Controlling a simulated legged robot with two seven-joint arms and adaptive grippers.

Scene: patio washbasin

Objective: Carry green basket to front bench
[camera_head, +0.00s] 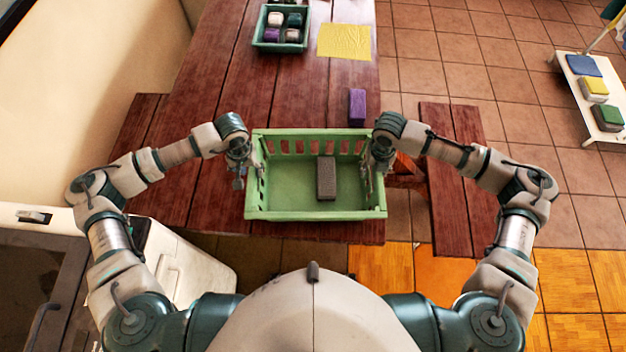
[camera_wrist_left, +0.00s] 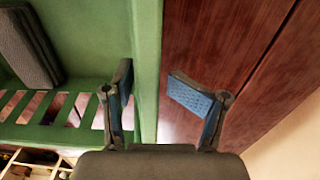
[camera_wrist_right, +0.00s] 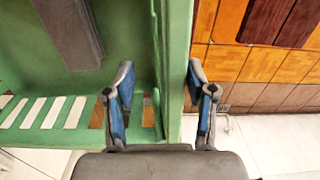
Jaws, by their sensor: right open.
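The green basket (camera_head: 290,205) sits at the near end of the red-brown wooden table, with a grey block (camera_head: 326,178) inside it. My left gripper (camera_head: 243,172) is at the basket's left end wall. In the left wrist view its blue-padded fingers (camera_wrist_left: 162,100) are apart, one on each side of the green wall (camera_wrist_left: 146,60). My right gripper (camera_head: 375,172) is at the right end wall. In the right wrist view its fingers (camera_wrist_right: 160,95) are open astride the wall (camera_wrist_right: 178,50). Whether any pad touches the wall is unclear.
A purple block (camera_head: 357,107), a yellow cloth (camera_head: 344,42) and a small green tray (camera_head: 257,42) of items lie farther up the table. A wooden bench (camera_head: 452,200) stands to the right. A white rack (camera_head: 600,120) with coloured stacks is at far right.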

